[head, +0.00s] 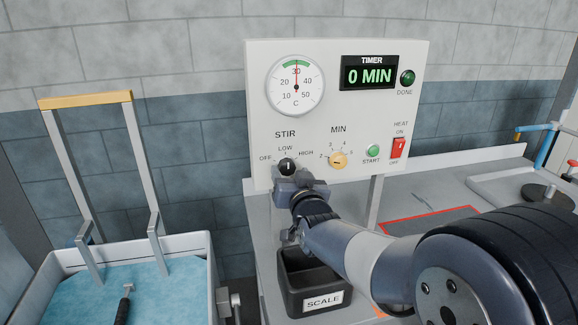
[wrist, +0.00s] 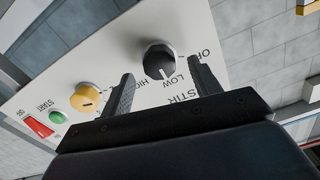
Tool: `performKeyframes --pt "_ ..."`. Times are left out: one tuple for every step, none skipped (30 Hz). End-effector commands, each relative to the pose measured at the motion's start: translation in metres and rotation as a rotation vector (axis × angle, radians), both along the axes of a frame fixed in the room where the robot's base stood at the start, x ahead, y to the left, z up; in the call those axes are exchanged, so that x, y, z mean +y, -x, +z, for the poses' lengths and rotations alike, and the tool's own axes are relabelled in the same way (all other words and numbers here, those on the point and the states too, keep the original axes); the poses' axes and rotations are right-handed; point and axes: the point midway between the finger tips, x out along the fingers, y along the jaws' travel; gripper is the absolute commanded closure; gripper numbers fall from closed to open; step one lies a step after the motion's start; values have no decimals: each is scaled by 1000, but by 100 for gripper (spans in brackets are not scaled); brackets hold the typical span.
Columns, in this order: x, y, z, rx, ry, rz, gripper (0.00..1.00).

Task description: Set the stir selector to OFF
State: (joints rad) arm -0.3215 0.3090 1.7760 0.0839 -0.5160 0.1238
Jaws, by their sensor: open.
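The stir selector (head: 287,167) is a round black knob at the lower left of the white control panel (head: 337,105). Its white mark points up to LOW, between OFF on the left and HIGH on the right. In the wrist view, turned nearly upside down, the knob (wrist: 159,58) shows its mark towards the LOW label. My gripper (head: 291,180) is just in front of and below the knob. In the wrist view my open gripper (wrist: 163,82) has its fingers spread towards either side of the knob, with nothing held. Whether they touch it I cannot tell.
The yellow MIN knob (head: 338,160), green START button (head: 373,151) and red HEAT switch (head: 398,147) lie to the right. The timer (head: 370,74) reads 0 MIN. A black SCALE bin (head: 305,295) is below my arm. A blue-filled basin (head: 180,285) stands left.

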Motion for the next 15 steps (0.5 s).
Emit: performKeyframes --pt "2 -7 1 1 0 -1 41" --pt "3 -10 1 1 0 -1 41" --pt "4 -13 1 2 1 -1 41" --pt "4 -16 1 1 0 -1 41" --pt "5 -18 1 0 0 -1 41" --pt "6 -20 1 1 0 -1 41" --pt "6 -22 0 1 0 -1 41" --pt "6 -23 0 1 0 -1 41" --pt "7 -24 0 1 0 0 41" --pt "7 -25 0 0 0 0 41" --pt "7 -25 0 0 0 0 41" --pt "7 -25 0 0 0 0 41" --pt "7 -26 0 0 0 0 41" --pt "7 -26 0 0 0 0 41" --pt "7 -25 0 0 0 0 41"
